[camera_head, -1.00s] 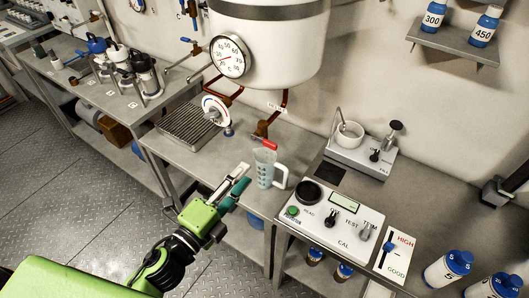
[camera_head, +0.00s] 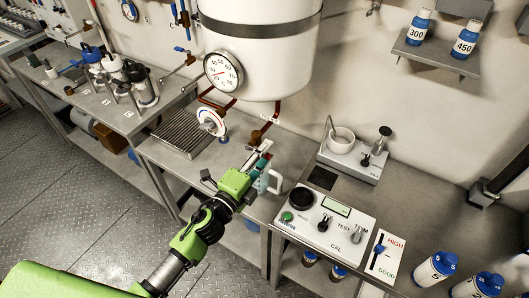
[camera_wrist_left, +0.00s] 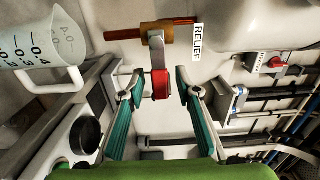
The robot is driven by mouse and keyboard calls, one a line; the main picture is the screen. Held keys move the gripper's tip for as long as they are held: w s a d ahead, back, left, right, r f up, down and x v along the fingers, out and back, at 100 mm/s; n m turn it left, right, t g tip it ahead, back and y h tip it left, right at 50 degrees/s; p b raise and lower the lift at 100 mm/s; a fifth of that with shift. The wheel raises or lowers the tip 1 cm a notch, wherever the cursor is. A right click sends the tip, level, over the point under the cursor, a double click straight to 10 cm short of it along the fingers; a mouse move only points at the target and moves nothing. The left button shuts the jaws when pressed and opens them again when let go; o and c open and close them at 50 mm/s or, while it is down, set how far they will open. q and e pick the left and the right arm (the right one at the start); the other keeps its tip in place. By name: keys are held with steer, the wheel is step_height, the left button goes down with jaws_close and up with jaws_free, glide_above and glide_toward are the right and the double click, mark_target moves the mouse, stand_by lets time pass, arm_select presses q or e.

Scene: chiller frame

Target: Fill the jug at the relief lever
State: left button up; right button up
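The relief lever has a red handle (camera_wrist_left: 160,85) on a grey arm below a brass valve body, beside the RELIEF label (camera_wrist_left: 197,42). My left gripper (camera_wrist_left: 158,88) is open, its teal fingers on either side of the red handle with gaps showing. In the head view, the left gripper (camera_head: 262,156) reaches up to the brass valve (camera_head: 257,137) under the white tank and mostly hides the lever. The clear jug (camera_wrist_left: 40,40) shows at upper left in the wrist view. In the head view its handle (camera_head: 279,182) shows behind the gripper. My right gripper is not in view.
A control panel (camera_head: 316,238) stands right of the jug on the bench. A drip grate (camera_head: 182,133) and a round dial valve (camera_head: 211,121) are to the left. The white tank (camera_head: 265,60) with its gauge hangs above.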

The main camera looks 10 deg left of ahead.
arm_select(q)
jaws_close()
steer(key=r+n+p, duration=0.1)
steer(key=n+p, duration=0.1)
steer(key=shift+r+n, duration=0.3)
steer(key=shift+r, duration=0.05)
steer(key=shift+a+r+n+p, duration=0.2)
steer(key=shift+n+p, duration=0.15)
steer(key=shift+n, duration=0.55)
jaws_free()
